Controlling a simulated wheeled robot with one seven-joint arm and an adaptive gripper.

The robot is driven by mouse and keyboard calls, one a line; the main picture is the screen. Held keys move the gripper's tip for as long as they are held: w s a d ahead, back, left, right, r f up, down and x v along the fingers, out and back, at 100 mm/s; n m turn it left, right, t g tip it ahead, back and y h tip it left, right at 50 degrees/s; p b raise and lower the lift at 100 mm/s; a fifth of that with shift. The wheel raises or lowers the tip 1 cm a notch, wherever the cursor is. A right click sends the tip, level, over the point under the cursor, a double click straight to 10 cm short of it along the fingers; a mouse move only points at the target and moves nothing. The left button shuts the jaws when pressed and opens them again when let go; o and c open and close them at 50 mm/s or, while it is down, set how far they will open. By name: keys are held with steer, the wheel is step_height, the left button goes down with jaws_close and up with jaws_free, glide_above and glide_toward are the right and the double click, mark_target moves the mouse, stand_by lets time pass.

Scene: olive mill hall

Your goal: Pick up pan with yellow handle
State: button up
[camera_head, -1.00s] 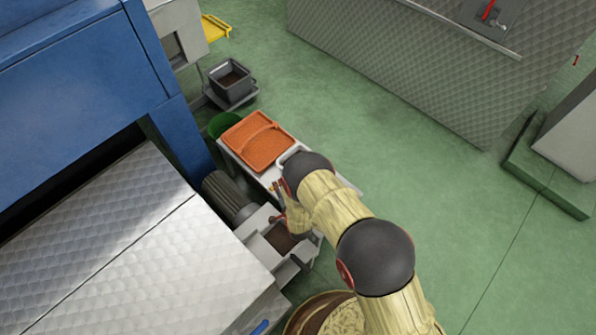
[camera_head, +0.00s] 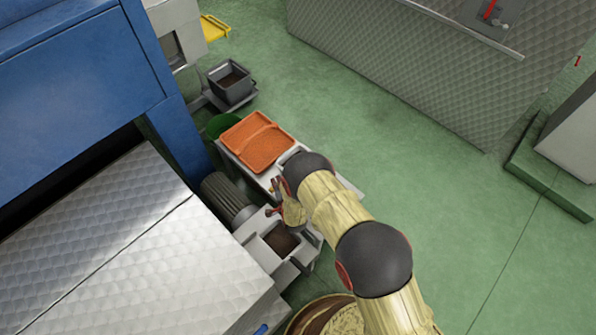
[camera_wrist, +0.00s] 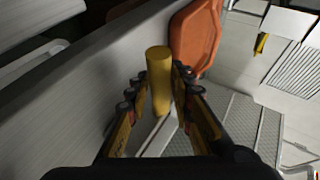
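A yellow handle (camera_wrist: 159,78) stands out in the middle of the wrist view, between the two fingers of my gripper (camera_wrist: 159,88). The fingers are apart, one on each side of the handle, with narrow gaps that show no clear grip. The pan's body cannot be made out with certainty in the wrist view. In the head view my gripper (camera_head: 276,201) is beside the pale bench, above the box-like machine outlet, and the handle is hidden or too small to tell.
An orange tray (camera_head: 256,143) lies on the pale bench (camera_head: 232,161), close to my arm. A dark motor (camera_head: 227,197) and an outlet with brown matter (camera_head: 281,239) are near my gripper. A quilted metal machine (camera_head: 120,255) stands left.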

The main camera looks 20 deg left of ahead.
jaws_close()
stand_by(0.4)
steer(key=shift+r, duration=0.1)
steer(key=shift+w+r, duration=0.1)
